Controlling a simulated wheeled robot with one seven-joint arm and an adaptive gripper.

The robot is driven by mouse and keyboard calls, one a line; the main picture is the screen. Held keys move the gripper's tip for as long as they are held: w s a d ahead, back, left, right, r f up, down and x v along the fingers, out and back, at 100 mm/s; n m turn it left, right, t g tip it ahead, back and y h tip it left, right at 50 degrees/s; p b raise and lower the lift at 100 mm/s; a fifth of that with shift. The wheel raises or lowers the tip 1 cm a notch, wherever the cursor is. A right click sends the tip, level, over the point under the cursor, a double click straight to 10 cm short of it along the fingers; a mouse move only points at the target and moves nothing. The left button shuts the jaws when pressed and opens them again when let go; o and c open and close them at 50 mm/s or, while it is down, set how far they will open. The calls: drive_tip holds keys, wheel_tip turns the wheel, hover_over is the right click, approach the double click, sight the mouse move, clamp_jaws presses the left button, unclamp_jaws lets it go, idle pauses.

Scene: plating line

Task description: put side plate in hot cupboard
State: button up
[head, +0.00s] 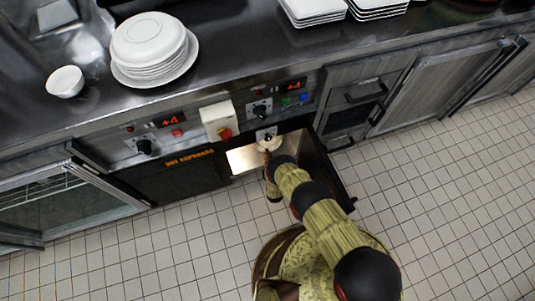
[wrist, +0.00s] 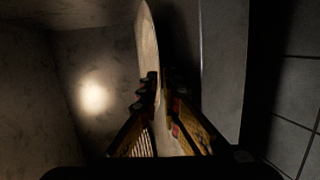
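The side plate (wrist: 148,42) shows nearly edge-on in the wrist view, pale and standing upright. My gripper (wrist: 160,90) is shut on it, with one finger on each side. The hot cupboard (head: 243,159) is open under the counter in the head view, with a bright, lit interior. My arm reaches down into its opening, and my wrist hides part of the inside. In the wrist view a cupboard wall with a bright light spot (wrist: 95,95) is left of the plate. In the head view I cannot clearly make out the held plate.
The open door (head: 340,180) is right of my arm. A stack of white plates (head: 150,45), a small bowl (head: 65,82) and square dishes (head: 313,10) stand on the steel counter (head: 240,60). Another open cabinet (head: 60,205) is at the left. The tiled floor (head: 455,190) at right is clear.

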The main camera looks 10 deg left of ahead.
drive_tip(key=shift+o, duration=0.5)
drive_tip(key=shift+r, duration=0.1)
drive_tip(key=shift+s+d+r, duration=0.1)
drive_tip(key=shift+s, duration=0.2)
drive_tip(key=p+v, duration=0.4)
drive_tip(key=v, duration=0.7)
drive_tip(key=shift+s, duration=0.2)
drive_tip(key=shift+r, duration=0.1)
